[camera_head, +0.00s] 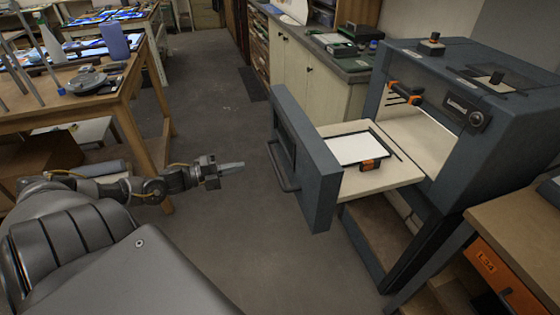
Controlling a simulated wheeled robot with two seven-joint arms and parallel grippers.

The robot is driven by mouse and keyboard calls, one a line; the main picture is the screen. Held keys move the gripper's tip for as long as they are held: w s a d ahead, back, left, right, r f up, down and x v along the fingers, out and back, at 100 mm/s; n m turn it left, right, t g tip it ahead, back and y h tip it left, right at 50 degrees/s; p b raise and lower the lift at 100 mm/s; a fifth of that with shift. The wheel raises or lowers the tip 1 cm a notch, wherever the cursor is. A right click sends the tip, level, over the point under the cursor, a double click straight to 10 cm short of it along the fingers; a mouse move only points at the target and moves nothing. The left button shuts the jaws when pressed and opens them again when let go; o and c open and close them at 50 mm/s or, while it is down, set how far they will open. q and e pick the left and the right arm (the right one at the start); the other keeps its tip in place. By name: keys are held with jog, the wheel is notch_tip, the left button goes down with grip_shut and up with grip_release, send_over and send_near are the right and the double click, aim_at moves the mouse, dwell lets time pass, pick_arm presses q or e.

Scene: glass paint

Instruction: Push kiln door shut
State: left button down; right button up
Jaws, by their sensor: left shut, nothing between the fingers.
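The kiln (461,118) is a blue-grey box on a dark stand at the right. Its door (305,160) is a thick blue-grey panel with a bar handle (284,168) on its outer face. The door stands out to the left of the kiln, at the front of a pulled-out pale bed (381,180). A white sheet (358,149) in a dark frame lies on the bed. My left gripper (232,167) is shut and empty, pointing right, with a gap between it and the door handle. My right gripper is not in view.
A wooden table (110,95) with glass pieces and a purple cylinder (115,41) stands at the left. A cabinet (303,62) runs along the back. A wooden bench (525,228) is at the lower right. The grey floor (215,110) between is clear.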

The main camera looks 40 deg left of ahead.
aim_at(289, 156)
pick_arm(q)
jog(key=shift+m+h, duration=0.3)
jog(key=shift+h, duration=0.1)
jog(key=p+x, duration=0.1)
jog(key=x, duration=0.3)
jog(key=p+x, duration=0.1)
jog(key=x, duration=0.4)
jog(key=p+x, duration=0.1)
jog(key=x, duration=0.3)
jog(key=shift+d+r, duration=0.25)
jog(key=shift+r, duration=0.15)
jog(key=shift+w+d+f, duration=0.15)
jog(key=shift+w+d, duration=0.15)
jog(key=shift+w, duration=0.1)
